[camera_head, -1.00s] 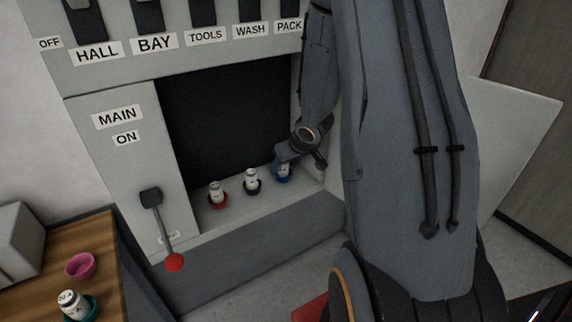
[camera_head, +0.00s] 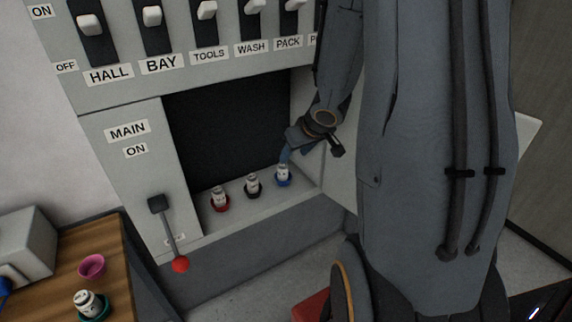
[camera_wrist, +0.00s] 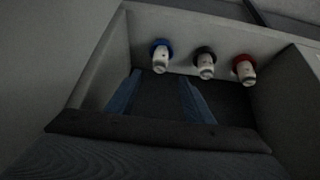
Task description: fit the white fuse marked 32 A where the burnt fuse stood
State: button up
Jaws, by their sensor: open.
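Three white fuses stand in a row of sockets in the cabinet recess: one in the red socket (camera_head: 221,207), one in the black socket (camera_head: 254,192) and one in the blue socket (camera_head: 283,182). Their markings are too small to read. My gripper (camera_head: 285,155) is open and empty, just above the fuse in the blue socket. In the wrist view my gripper (camera_wrist: 160,80) has its two blue fingers apart, with the blue-socket fuse (camera_wrist: 160,62) beyond the gap. Another white fuse (camera_head: 87,302) with dark marks leans in a teal holder on the wooden bench.
An empty pink cup (camera_head: 92,265) and a grey box (camera_head: 25,243) are on the bench. The main lever (camera_head: 180,264) with a red knob hangs down left of the recess, below a sign reading MAIN ON. Labelled switches (camera_head: 152,17) line the panel above. Recess walls are close to my gripper.

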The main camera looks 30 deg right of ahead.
jog(key=s+a+r+g, duration=0.2)
jog(key=s+a, duration=0.6)
jog(key=s+a+r+g, duration=0.2)
jog(key=s+a+g, duration=0.1)
jog(key=s+a, duration=0.4)
jog(key=a, duration=0.2)
jog(key=shift+s+a, duration=0.3)
jog(key=shift+s, duration=0.1)
